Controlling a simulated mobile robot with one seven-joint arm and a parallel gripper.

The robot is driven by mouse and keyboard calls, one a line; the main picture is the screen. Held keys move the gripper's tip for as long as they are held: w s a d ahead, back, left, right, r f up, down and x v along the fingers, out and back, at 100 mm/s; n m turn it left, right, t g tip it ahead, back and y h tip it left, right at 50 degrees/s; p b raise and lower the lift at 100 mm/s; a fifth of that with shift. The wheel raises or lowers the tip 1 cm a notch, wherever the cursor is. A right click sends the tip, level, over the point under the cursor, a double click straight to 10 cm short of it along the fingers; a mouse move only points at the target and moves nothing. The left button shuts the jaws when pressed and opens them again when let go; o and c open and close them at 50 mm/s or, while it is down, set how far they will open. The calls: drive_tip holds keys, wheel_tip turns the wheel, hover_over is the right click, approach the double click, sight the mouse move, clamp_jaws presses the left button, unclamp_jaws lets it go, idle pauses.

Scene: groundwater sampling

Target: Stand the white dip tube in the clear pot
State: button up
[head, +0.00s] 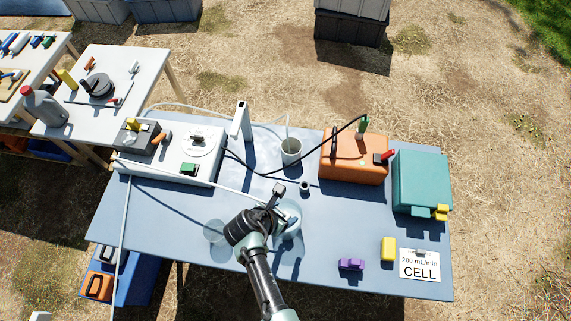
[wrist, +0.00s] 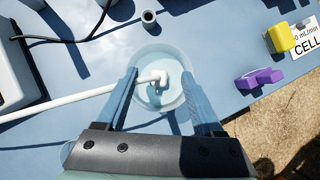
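The clear pot (wrist: 145,99) stands on the blue table below my gripper; in the head view the pot (head: 291,233) is partly covered by my wrist. The white dip tube (wrist: 62,108) comes in from the left in the wrist view. Its bent white end is over the pot's mouth, and a bluish shape shows below it inside the pot. I cannot tell how deep the tube reaches. My gripper (wrist: 159,72) is open, its two fingers apart on either side of the bent end, with neither seen closed on it. In the head view my gripper (head: 278,196) is above the pot.
A round clear disc-like thing (head: 214,230) lies left of my arm. A purple block (head: 351,264), yellow block (head: 388,249) and CELL card (head: 420,265) are to the right.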

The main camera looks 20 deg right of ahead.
drive_tip(key=shift+a+r, duration=0.1)
drive_tip(key=v, duration=1.2)
drive_tip(key=shift+s+a+r, duration=0.15)
drive_tip(key=shift+r, duration=0.15)
